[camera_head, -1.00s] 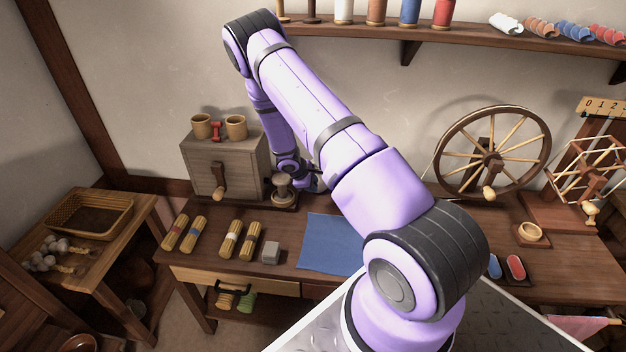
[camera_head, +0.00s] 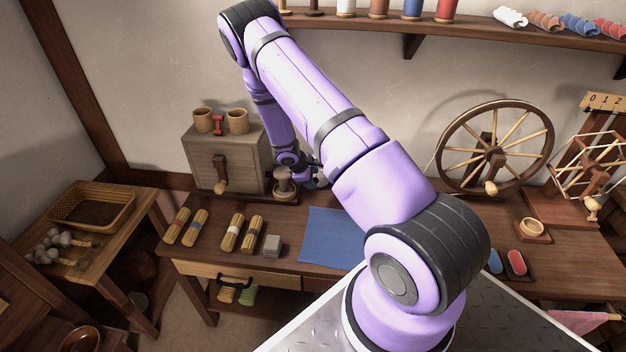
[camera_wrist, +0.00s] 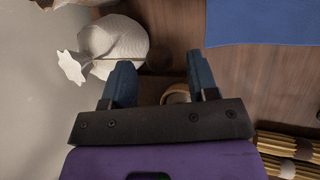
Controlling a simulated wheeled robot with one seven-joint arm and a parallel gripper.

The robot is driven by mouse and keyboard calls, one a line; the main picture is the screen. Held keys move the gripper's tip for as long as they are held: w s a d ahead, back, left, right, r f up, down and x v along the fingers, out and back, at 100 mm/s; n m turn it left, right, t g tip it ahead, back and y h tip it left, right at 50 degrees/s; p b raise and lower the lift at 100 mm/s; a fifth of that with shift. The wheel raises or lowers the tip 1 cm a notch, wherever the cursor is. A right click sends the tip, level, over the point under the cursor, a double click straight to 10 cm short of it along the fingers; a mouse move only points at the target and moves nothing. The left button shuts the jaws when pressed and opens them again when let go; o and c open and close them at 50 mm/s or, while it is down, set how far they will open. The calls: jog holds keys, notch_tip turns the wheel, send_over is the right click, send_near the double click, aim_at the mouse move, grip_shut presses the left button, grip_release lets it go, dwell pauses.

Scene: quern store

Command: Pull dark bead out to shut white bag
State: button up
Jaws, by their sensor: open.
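The white bag (camera_wrist: 122,40) lies at the upper left of the wrist view, with a pale star-shaped frilled end at its left. A thin cord runs across it towards my gripper (camera_wrist: 160,75). My gripper is open, its two blue fingers pointing towards the bag side of the table, with the left finger close to the bag's lower edge. In the head view my gripper (camera_head: 308,177) is low over the back of the table, and my arm hides most of the bag.
A round wooden piece (camera_wrist: 176,95) shows partly behind my gripper's body. A blue cloth (camera_wrist: 265,22) lies to the right, and straw-coloured bundles (camera_wrist: 290,150) lie lower right. A wooden box with a crank (camera_head: 225,158) stands left of my gripper in the head view.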

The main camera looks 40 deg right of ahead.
jog(key=v, duration=0.9)
jog(key=shift+r, duration=0.3)
jog(key=shift+a, duration=0.15)
